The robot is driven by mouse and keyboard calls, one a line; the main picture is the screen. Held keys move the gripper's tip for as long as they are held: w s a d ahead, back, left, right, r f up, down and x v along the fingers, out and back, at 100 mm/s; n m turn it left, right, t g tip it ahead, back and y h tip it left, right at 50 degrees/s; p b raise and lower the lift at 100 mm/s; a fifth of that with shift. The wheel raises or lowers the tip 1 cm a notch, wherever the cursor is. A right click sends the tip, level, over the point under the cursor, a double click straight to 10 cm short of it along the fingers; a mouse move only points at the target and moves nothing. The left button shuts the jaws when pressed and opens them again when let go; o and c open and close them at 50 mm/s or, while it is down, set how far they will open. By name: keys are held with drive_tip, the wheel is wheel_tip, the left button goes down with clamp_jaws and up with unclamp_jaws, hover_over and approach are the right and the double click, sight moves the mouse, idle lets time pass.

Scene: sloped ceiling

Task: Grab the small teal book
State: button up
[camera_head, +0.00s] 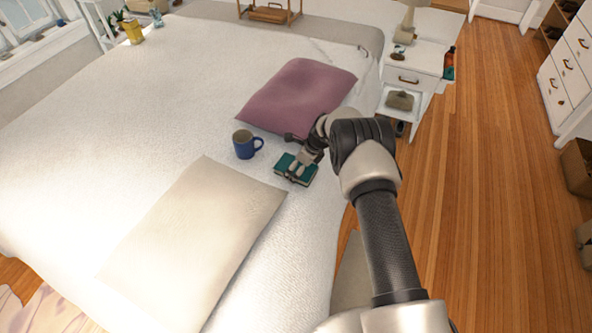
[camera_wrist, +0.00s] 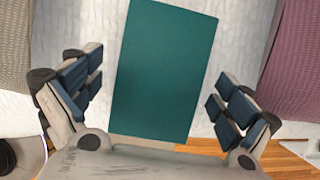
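The small teal book (camera_head: 284,166) lies flat on the white bed, near its right edge. My gripper (camera_head: 298,170) is over the book and hides part of it in the head view. In the wrist view the teal book (camera_wrist: 163,75) fills the middle of the picture. The two fingers of my gripper (camera_wrist: 160,98) stand apart, one on each side of the book, with a gap showing on both sides. Nothing is held between them. I cannot tell exactly how high the fingers are above the bed.
A blue mug (camera_head: 245,144) stands left of the book. A purple pillow (camera_head: 296,94) lies behind it and a cream pillow (camera_head: 198,235) in front. A white nightstand (camera_head: 414,58) stands at the back right. The wooden floor (camera_head: 470,220) is open to the right.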

drive_tip(key=c, duration=1.2)
drive_tip(key=shift+r, duration=0.15)
